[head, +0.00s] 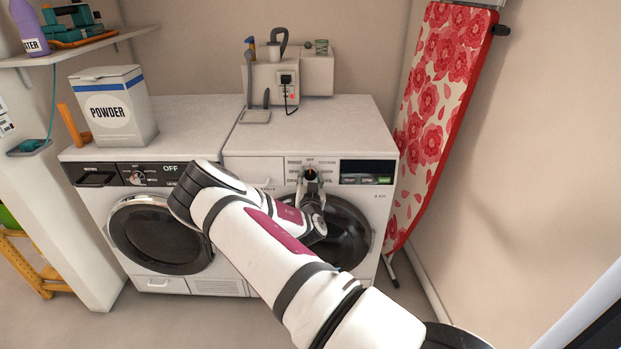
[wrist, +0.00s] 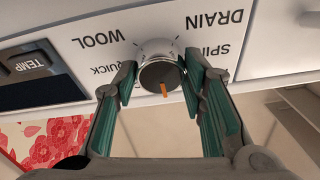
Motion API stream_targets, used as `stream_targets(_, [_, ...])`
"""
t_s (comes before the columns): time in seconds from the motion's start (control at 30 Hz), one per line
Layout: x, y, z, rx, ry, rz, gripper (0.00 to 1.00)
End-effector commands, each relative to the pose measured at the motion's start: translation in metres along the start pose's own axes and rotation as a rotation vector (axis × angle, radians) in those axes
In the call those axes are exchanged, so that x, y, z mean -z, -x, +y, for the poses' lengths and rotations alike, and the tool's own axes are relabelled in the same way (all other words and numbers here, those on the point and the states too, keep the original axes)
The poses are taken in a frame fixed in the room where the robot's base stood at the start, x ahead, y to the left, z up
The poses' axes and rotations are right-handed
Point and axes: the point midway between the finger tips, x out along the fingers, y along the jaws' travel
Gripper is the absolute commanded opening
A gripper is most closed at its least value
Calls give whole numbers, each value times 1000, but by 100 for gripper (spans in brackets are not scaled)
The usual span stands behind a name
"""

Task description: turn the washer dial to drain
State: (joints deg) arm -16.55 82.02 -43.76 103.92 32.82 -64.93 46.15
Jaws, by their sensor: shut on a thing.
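The washer (head: 238,165) is the right of two white machines, with a dark round door below its panel. Its dial (wrist: 160,77) is a round knob with an orange mark that points down in the wrist view, away from the DRAIN label (wrist: 216,20). That view is upside down, and DRAIN is at its upper right. My gripper (wrist: 158,72) is shut on the dial, with a green-padded finger on each side. In the head view my gripper (head: 311,186) reaches up to the dial (head: 310,174) from below, under the OFF label.
A second machine (head: 100,205) stands at left with a powder box (head: 112,105) on top. A floral ironing board (head: 440,100) leans against the right wall. A wall unit with a plugged cord (head: 287,78) is behind the washer. Floor to the right is clear.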

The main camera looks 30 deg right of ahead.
Motion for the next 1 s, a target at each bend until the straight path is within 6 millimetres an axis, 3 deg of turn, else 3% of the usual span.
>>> stream_targets(0.27, [1,0,2,38,160,-7,10])
stream_targets(1.0, [4,0,2,204,836,-42,10])
